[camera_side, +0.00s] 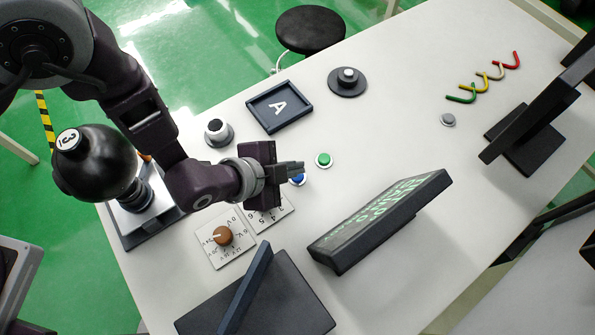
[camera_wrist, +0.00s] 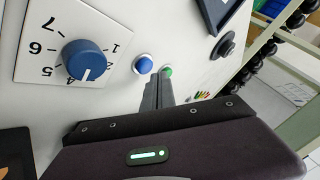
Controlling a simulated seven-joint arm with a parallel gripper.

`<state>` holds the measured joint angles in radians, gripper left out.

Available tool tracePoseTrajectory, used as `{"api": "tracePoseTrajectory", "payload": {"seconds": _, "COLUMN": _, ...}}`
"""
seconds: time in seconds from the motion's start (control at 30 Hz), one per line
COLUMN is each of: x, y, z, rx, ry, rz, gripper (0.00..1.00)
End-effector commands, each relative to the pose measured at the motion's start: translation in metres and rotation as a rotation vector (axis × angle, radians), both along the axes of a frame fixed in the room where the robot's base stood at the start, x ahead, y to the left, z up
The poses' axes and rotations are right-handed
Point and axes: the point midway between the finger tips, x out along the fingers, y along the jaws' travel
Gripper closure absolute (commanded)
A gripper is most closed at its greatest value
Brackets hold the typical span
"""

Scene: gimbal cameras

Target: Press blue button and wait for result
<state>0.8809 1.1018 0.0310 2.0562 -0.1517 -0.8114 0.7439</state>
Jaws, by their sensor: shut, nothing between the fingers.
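The blue button (camera_side: 298,180) sits on the white table, mostly hidden behind my gripper's fingers in the side view. In the wrist view the blue button (camera_wrist: 144,65) shows clearly in its pale ring, just left of the fingers. My gripper (camera_side: 297,168) is shut and empty. Its fingertips (camera_wrist: 161,76) appear over or close beside the blue button; I cannot tell whether they touch it. The green button (camera_side: 323,159) is just right of the fingertips, and partly hidden behind them in the wrist view (camera_wrist: 168,71). A dark display (camera_side: 380,222) with green text stands tilted on the table.
A numbered dial with a blue knob (camera_wrist: 84,60) and another with a brown knob (camera_side: 222,236) lie close by. A tray marked A (camera_side: 279,106), a black round knob (camera_side: 347,80) and a grey button (camera_side: 448,119) are farther off. Bare table lies right of the green button.

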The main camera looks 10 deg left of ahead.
Motion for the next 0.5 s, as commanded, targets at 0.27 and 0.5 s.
{"api": "tracePoseTrajectory", "payload": {"seconds": 0.27, "x": -0.0001, "y": -0.0002, "z": -0.0031, "rx": 0.001, "ry": 0.0, "rz": -0.001, "gripper": 1.0}}
{"api": "tracePoseTrajectory", "payload": {"seconds": 0.5, "x": -0.0001, "y": -0.0002, "z": -0.0087, "rx": 0.0, "ry": -0.001, "rz": -0.001, "gripper": 1.0}}
